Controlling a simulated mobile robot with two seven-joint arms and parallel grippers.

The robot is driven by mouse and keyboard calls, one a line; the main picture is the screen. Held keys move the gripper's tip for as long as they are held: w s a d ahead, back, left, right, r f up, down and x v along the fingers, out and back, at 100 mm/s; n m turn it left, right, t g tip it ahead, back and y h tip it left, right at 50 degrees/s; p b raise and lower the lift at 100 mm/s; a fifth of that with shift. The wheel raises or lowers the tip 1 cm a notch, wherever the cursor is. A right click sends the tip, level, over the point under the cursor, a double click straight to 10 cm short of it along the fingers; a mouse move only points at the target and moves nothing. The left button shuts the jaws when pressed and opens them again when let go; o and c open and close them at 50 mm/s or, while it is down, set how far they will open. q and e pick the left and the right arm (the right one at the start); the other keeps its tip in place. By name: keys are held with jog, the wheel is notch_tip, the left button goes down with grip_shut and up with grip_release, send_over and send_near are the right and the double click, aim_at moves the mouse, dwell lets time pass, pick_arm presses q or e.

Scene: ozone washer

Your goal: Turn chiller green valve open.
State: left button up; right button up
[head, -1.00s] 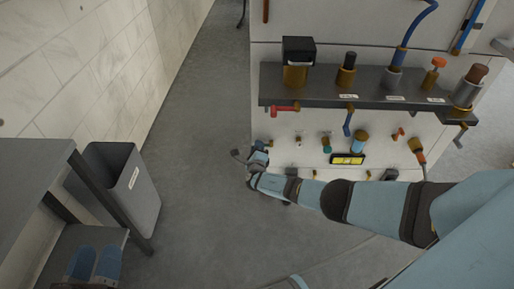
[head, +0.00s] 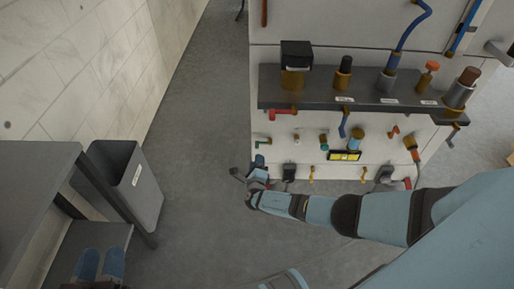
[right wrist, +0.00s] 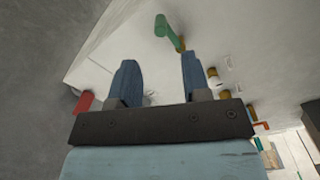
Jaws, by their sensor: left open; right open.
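The green valve (head: 262,142) has a small green handle on a brass stem and sits low on the left of the white machine's front in the head view. In the right wrist view the green handle (right wrist: 163,27) shows just beyond the fingertips, with its brass stem running toward the right finger. My right gripper (head: 258,162) is just below the green valve in the head view. In the right wrist view this gripper (right wrist: 158,62) is open and empty, its fingers apart from the handle.
A dark shelf (head: 350,98) with several fittings juts out above the valve. A red-handled valve (head: 283,112) hangs under its left end. A grey bin (head: 140,190) stands left; floor between is clear.

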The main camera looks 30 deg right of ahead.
pick_arm(q)
jog(key=shift+s+a+f+g+y+p, duration=0.1)
jog(key=shift+a+f+g+y+p, duration=0.15)
jog(key=shift+f, duration=0.35)
jog(key=shift+s+a+f+g+y+p, duration=0.1)
jog(key=shift+a+f+g+y+p, duration=0.15)
jog(key=shift+f, duration=0.4)
jog(key=shift+a+f+g+y+p, duration=0.1)
jog(key=shift+a+f+g+y, duration=0.15)
jog(key=shift+f, duration=0.35)
pick_arm(e)
jog(key=shift+v, duration=2.5)
pick_arm(q)
jog(key=shift+d, duration=0.1)
pick_arm(e)
jog(key=shift+s, duration=0.1)
